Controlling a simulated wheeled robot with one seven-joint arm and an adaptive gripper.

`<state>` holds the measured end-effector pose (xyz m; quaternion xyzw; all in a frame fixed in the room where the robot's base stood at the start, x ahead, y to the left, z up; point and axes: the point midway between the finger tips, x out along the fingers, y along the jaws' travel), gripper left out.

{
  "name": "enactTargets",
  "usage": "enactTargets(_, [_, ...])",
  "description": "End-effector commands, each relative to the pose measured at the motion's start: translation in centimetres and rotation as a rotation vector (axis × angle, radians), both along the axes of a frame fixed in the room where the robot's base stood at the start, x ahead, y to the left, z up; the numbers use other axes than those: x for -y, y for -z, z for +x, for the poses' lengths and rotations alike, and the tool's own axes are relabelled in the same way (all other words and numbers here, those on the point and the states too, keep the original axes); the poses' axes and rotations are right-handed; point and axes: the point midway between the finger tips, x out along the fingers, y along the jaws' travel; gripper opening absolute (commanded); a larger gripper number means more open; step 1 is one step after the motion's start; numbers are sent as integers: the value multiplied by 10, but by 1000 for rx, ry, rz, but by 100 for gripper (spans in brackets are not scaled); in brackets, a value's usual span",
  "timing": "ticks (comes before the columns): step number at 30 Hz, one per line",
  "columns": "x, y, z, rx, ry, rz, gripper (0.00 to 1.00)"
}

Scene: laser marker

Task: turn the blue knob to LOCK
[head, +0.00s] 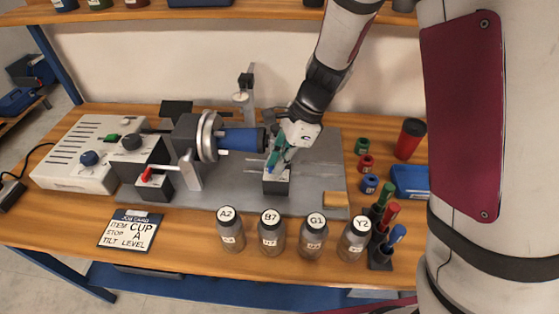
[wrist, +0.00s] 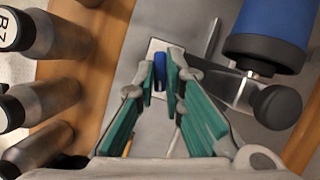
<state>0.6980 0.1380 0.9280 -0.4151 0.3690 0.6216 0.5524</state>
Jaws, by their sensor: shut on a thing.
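A blue knob (wrist: 159,66) shows between my green-padded fingertips in the wrist view, on a small light-topped block. My gripper (wrist: 160,80) is shut on this knob, one finger on each side. In the head view my gripper (head: 272,164) points down at the small dark block (head: 276,187) on the grey plate, right of the blue cylinder. The fingers largely hide the knob there. I cannot read any LOCK mark or tell which way the knob is turned.
The blue cylinder (head: 240,140) in its chuck is close left of my gripper. Capped jars (head: 271,235) stand along the front edge. Marker holders and a red cup (head: 409,139) are at the right. A job card (head: 130,229) lies front left.

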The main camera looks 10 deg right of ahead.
Motion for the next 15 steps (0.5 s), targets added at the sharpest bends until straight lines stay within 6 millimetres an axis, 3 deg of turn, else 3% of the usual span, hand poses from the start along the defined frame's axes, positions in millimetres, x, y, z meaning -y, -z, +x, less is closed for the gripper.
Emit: enactTargets(15, [-1,0,4,0,-495,0,0])
